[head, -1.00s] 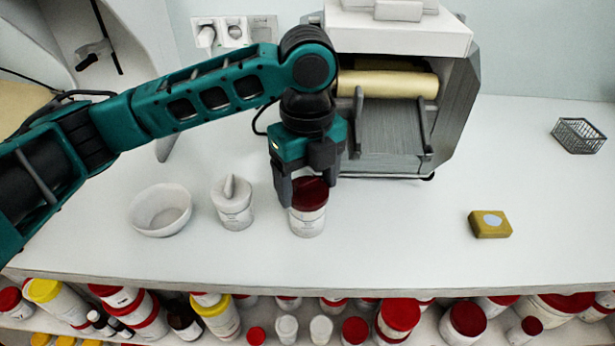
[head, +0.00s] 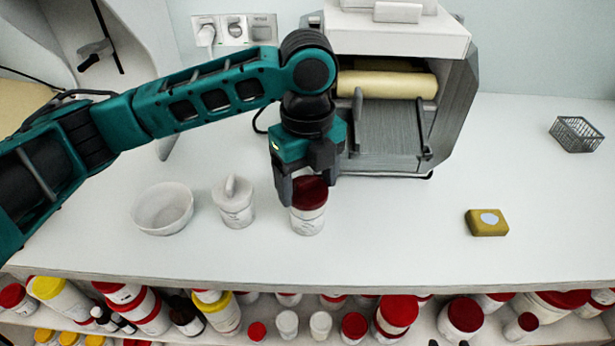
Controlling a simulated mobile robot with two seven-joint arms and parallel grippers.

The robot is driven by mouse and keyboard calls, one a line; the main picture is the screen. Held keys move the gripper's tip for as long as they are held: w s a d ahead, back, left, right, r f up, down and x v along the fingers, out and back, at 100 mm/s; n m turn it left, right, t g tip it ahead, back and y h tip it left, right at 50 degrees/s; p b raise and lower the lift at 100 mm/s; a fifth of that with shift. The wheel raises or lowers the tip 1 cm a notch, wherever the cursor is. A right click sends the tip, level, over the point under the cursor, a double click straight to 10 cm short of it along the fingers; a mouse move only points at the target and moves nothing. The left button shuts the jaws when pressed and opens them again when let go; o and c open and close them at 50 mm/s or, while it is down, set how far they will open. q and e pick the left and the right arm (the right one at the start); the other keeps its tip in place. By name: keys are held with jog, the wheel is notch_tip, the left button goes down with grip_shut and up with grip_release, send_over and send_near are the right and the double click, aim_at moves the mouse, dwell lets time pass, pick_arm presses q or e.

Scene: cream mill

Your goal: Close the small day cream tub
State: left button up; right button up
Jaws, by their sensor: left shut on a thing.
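A small white tub (head: 308,222) with a label stands on the white counter in front of the mill. A dark red lid (head: 310,192) sits at its top; I cannot tell whether it is screwed tight. My left gripper (head: 308,195) comes down from above and is shut on the red lid, one finger at each side. The fingers partly hide the lid. A second white tub (head: 235,212) with a label and a pale upright piece on top stands to the left. My right gripper is not in view.
A white bowl (head: 162,210) stands further left. The cream mill (head: 395,110) stands close behind my gripper. A yellow sponge-like block (head: 487,222) and a wire basket (head: 577,134) are to the right. Shelves of jars lie below the counter's front edge (head: 420,286). The counter between tub and block is clear.

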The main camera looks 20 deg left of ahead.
pick_arm(q)
jog(key=shift+f, duration=0.55)
dwell(1.2)
jog(key=o, duration=1)
jog(key=shift+r, duration=2.5)
grip_shut()
